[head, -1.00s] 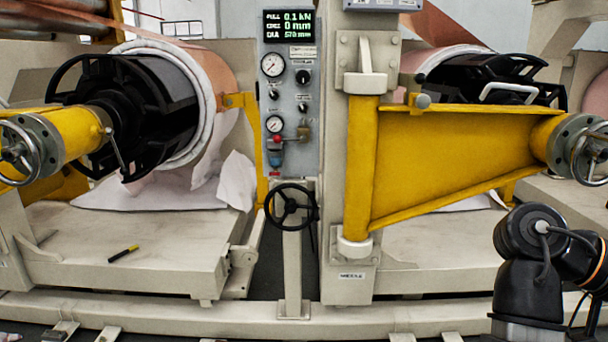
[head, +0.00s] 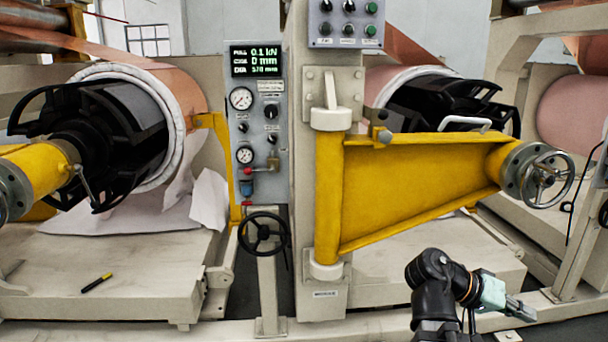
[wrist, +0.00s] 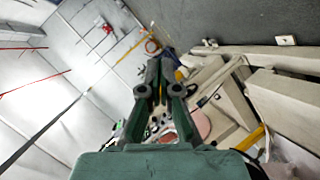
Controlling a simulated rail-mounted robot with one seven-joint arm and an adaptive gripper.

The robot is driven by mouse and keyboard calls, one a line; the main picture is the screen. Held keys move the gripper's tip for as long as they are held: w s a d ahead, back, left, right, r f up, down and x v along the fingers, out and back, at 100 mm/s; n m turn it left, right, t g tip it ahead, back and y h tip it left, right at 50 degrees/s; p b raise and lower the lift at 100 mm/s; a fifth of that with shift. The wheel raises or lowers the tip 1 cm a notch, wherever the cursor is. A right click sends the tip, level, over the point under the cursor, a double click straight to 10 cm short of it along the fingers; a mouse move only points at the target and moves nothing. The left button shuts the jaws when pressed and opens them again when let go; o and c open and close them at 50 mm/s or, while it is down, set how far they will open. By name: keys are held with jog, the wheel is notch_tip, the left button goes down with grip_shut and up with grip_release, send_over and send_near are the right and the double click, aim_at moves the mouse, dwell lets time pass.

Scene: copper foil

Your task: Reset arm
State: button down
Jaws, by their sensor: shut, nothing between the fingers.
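My arm is folded low at the bottom right of the head view. My gripper (head: 522,308) points to the right there, with its greenish body and dark fingers over the floor beside the cream base frame. In the wrist view my gripper (wrist: 160,75) has its two fingers together, with nothing held between them. It is clear of the machine's parts.
A yellow swing arm (head: 420,185) with a handwheel (head: 547,175) stands above and behind my arm. A gauge panel (head: 257,130) and a black handwheel (head: 263,232) are left of centre. A copper foil roll (head: 182,90) is at left.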

jog(key=w+a+f+n+t+y+p, duration=0.1)
jog(key=w+a+f+n+p, duration=0.15)
jog(key=f, duration=0.35)
jog(key=w+a+f+n+t+y+p, duration=0.1)
jog(key=w+a+f+n+p, duration=0.1)
jog(key=w+f+p, duration=0.25)
jog(key=s+a+f+n+g+y+p, duration=0.1)
jog(key=s+a+f+n+y+p, duration=0.2)
jog(key=f, duration=0.4)
jog(key=a+f+n+y+p, duration=0.1)
jog(key=a+f+p, duration=0.35)
jog(key=f, duration=0.25)
jog(key=s+a+f+g+y+p, duration=0.1)
jog(key=s+a+f+y+p, duration=0.1)
jog(key=s+a+f+p, duration=0.2)
jog(key=s+a+f+g+y+p, duration=0.1)
jog(key=s+a+f+p, duration=0.3)
jog(key=s+a, duration=0.4)
jog(key=s+a+f+n+g+y+p, duration=0.1)
jog(key=s+a+f+g+y+p, duration=0.1)
jog(key=s+a, duration=0.4)
jog(key=s+f+y+p, duration=0.1)
jog(key=s+p, duration=0.1)
jog(key=s, duration=0.3)
jog(key=shift+s+a+f+y+p, duration=0.3)
jog(key=shift+s+f+y, duration=0.05)
jog(key=shift+f+y, duration=0.05)
